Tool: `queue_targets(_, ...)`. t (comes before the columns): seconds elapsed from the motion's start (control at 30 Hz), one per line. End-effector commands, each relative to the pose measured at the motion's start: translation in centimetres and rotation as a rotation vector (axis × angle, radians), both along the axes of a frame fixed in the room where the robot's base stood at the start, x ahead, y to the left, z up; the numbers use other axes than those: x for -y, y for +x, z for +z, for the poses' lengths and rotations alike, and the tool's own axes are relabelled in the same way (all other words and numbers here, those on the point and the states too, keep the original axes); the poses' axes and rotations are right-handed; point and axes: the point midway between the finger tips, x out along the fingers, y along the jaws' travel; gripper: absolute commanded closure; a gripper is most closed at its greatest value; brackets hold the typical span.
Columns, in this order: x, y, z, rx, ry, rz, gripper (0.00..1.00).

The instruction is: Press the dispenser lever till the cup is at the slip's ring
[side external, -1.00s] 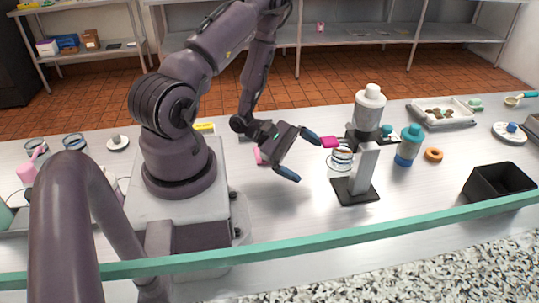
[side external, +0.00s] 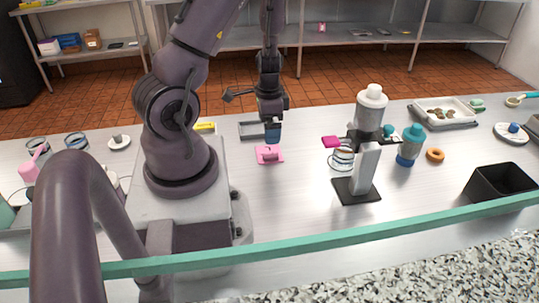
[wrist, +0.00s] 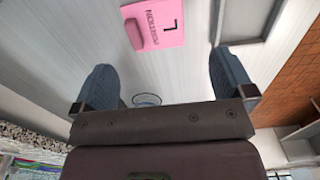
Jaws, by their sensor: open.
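The dispenser (side external: 369,112), a grey canister with a white cap, stands on a black base with a pale post. Its magenta lever (side external: 331,141) sticks out to the left. A clear cup with dark bands (side external: 341,158) stands below the lever side; its fill level is too small to tell. The pink slip (side external: 269,153) lies on the counter left of the dispenser. My gripper (side external: 272,133) points down near the slip, apart from the lever. In the wrist view its fingers (wrist: 162,62) are wide apart and empty.
A blue-and-teal bottle (side external: 409,147) and an orange ring (side external: 435,155) sit right of the dispenser. A black bin (side external: 498,181) is at front right. A grey tray (side external: 252,131) lies behind my gripper. The counter between slip and dispenser is clear.

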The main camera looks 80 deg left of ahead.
Motion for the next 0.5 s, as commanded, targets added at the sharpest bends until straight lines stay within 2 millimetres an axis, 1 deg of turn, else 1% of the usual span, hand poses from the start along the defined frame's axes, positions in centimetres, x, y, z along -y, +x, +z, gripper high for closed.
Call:
queue_targets(0.03, 0.0, -0.1, -0.8, -0.002, -0.003, 0.003, 0.0)
queue_targets(0.1, 0.0, 0.0, -1.5, -0.001, -0.002, 0.002, 0.0)
queue_targets(0.27, 0.1, 0.0, -2.5, 0.0, -0.002, 0.003, 0.0)
queue_targets(0.5, 0.6, 0.3, -6.0, -0.002, -0.005, 0.006, 0.0)
